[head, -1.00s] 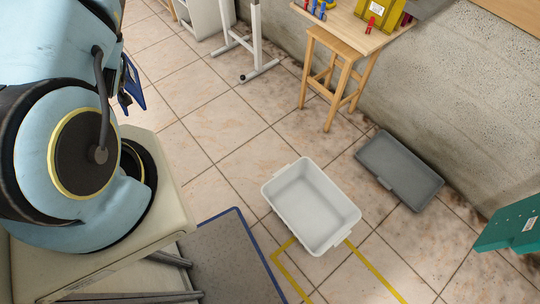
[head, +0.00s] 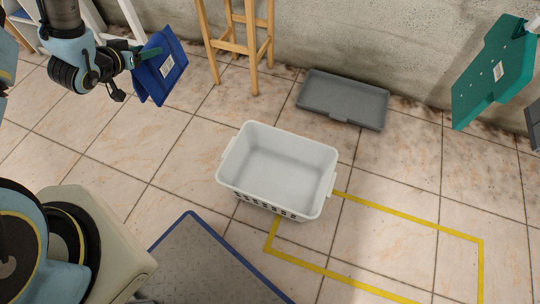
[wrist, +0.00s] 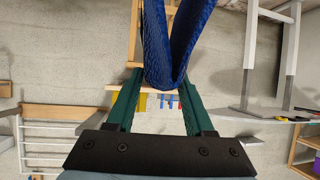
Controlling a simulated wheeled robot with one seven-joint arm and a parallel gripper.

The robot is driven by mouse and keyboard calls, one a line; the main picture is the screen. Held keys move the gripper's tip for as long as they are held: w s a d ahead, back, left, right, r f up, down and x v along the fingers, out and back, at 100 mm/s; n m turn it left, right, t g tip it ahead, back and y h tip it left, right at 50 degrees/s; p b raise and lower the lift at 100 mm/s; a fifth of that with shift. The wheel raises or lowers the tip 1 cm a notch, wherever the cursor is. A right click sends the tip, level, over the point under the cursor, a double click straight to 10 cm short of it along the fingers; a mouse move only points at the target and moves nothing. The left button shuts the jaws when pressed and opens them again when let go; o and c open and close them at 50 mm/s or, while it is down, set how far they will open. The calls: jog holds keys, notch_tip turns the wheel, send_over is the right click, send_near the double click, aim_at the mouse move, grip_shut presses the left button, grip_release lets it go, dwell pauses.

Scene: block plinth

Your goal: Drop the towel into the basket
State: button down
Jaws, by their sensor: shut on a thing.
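The towel (head: 161,66) is dark blue with a small white label. It hangs folded from my gripper (head: 143,57) at the upper left of the head view, above the floor. In the wrist view the towel (wrist: 172,45) sits between the two green fingers of my gripper (wrist: 160,90), which are shut on it. The basket (head: 277,171) is white, rectangular and open at the top, with slots in its side. It stands on the tiled floor in the middle of the head view and looks empty. The towel is left of the basket, apart from it.
A grey tray (head: 343,99) lies on the floor behind the basket by the wall. A wooden stool (head: 238,45) stands at the back. A grey mat with blue edge (head: 210,265) lies in front. Yellow tape (head: 410,219) marks the floor to the right. A teal panel (head: 494,75) is at upper right.

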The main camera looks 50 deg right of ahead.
jog(key=s+d+f+m+g+b, duration=0.65)
jog(key=s+f+b, duration=0.25)
jog(key=s+b, duration=0.3)
jog(key=s+d+f+m+g+b, duration=0.6)
jog(key=s+d+f+b, duration=0.25)
jog(key=s+b, duration=0.35)
jog(key=s+f+m+g+y+b, duration=0.3)
jog(key=s+f+b, duration=0.6)
jog(key=f+b, duration=0.4)
jog(key=m+y+b, duration=0.1)
jog(key=m+b, duration=0.1)
jog(key=b, duration=0.2)
jog(key=shift+a+g+y+b, duration=0.2)
jog(key=shift+g+y+b, duration=0.1)
jog(key=shift+g+y, duration=0.1)
jog(key=shift+c, duration=1)
grip_release()
